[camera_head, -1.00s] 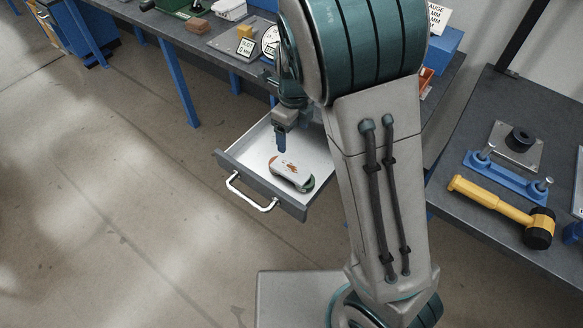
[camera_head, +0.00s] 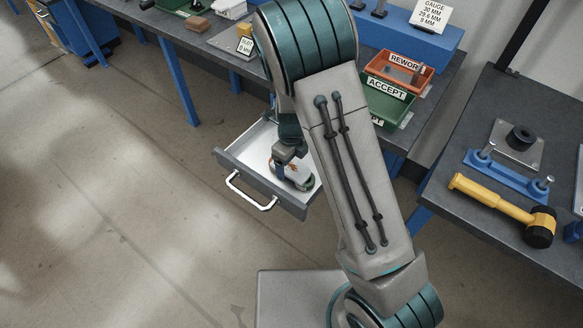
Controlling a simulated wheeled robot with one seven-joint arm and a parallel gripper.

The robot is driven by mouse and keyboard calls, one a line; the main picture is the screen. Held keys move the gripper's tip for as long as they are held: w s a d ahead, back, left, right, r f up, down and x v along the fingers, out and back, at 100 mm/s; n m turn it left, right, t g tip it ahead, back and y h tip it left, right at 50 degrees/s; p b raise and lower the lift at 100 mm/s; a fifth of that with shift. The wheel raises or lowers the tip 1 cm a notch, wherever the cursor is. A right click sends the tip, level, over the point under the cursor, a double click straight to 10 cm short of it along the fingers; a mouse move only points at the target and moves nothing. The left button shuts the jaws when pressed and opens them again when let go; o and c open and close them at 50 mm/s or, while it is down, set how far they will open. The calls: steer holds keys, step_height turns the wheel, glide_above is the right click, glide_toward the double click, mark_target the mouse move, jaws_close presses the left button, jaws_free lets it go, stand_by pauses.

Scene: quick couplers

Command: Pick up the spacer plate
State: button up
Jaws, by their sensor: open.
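An open drawer (camera_head: 228,161) with a white inside hangs under the long bench. A pale rounded piece with orange marks and a dark green edge (camera_head: 299,179) lies in it; I cannot tell for sure that it is the spacer plate. My gripper (camera_head: 281,168) points down into the drawer, over the left part of this piece and hiding some of it. The gripper is open. Whether its fingers touch the piece cannot be told.
A red REWORK bin (camera_head: 405,66) and a green ACCEPT bin (camera_head: 386,104) stand on the bench. The right table holds a grey plate with a black ring (camera_head: 518,146), a blue bar with two pins (camera_head: 507,174) and a yellow mallet (camera_head: 497,203). The floor at left is clear.

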steer(key=shift+f, duration=0.5)
steer(key=shift+r, duration=0.1)
steer(key=c, duration=1.6)
steer(key=shift+r, duration=0.1)
